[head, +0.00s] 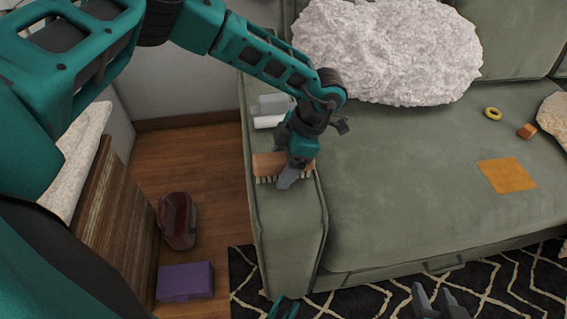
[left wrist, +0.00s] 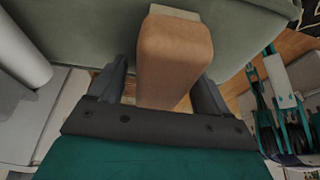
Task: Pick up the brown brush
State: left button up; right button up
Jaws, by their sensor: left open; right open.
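The brown brush (head: 266,163) lies on the sofa's left armrest, with pale bristles showing along its near side. My left gripper (head: 290,180) is down at the brush and hides part of it. In the left wrist view the brush's rounded brown block (left wrist: 174,58) extends between the two open fingers of my left gripper (left wrist: 162,75). Gaps show on both sides, and the jaws are not closed on it. My right gripper (head: 433,296) is open at the bottom edge of the head view, over the rug, with nothing seen in it.
A white roll (head: 268,121) and a grey box (head: 272,104) are behind the brush on the armrest. The green sofa seat (head: 400,190) holds a white fluffy cushion (head: 385,50), an orange cloth (head: 507,175) and a yellow ring (head: 492,113). A purple box (head: 185,281) is on the floor.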

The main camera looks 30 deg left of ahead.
aim_at(284, 157)
pick_arm(q)
jog(key=shift+c, duration=0.4)
jog(key=c, duration=1)
jog(key=shift+r, duration=0.1)
notch_tip(284, 157, up, 20)
jog(key=p, duration=0.4)
jog(key=shift+r, duration=0.2)
jog(key=o, duration=0.6)
jog(key=c, duration=0.5)
jog(key=shift+o, duration=0.2)
jog(key=shift+f, duration=0.1)
